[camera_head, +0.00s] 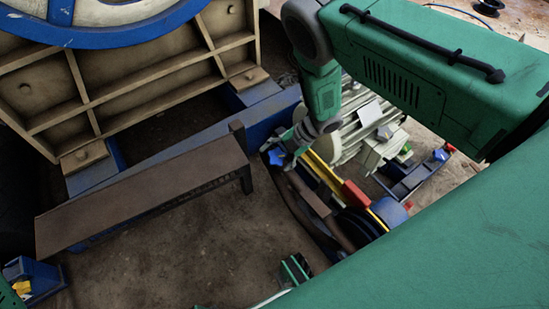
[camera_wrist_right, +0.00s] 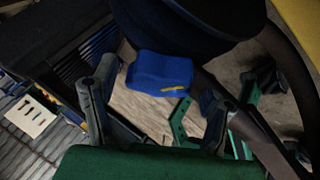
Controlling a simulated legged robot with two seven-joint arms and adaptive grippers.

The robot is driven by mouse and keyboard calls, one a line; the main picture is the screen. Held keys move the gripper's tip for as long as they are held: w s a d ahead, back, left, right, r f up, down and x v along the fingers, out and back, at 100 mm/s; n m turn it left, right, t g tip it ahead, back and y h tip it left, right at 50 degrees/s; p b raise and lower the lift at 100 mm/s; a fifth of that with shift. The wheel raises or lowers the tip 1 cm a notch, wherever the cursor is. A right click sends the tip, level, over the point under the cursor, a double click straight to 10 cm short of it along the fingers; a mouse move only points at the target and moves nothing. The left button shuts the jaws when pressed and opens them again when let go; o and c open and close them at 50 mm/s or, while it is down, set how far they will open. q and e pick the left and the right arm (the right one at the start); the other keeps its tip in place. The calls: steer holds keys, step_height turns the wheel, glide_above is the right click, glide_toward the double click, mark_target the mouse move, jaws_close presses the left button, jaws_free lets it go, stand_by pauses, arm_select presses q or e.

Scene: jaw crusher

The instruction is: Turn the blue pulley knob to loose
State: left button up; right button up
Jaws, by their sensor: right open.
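A blue star-shaped knob (camera_head: 277,157) shows in the head view beside the dark belt, at the front of the pale motor. My right gripper (camera_head: 284,149) is open right at this knob, its fingers pointing down and left. In the right wrist view, a blue block-like part (camera_wrist_right: 160,72) with a small yellow mark lies between the two spread fingers of the right gripper (camera_wrist_right: 163,84). It looks like the knob seen from the side, but I cannot tell for sure. Whether the fingers touch it is unclear.
A yellow guard bar (camera_head: 328,176) with a red block (camera_head: 356,194) runs just right of the gripper. A second blue knob (camera_head: 440,155) sits further right. A brown plate (camera_head: 150,195) and the crusher body with its blue-rimmed wheel (camera_head: 100,38) stand left. Floor below is mostly clear.

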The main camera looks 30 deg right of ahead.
steer(key=v, duration=1.1)
steer(key=shift+d+r, duration=0.2)
steer(key=shift+s+a, duration=0.1)
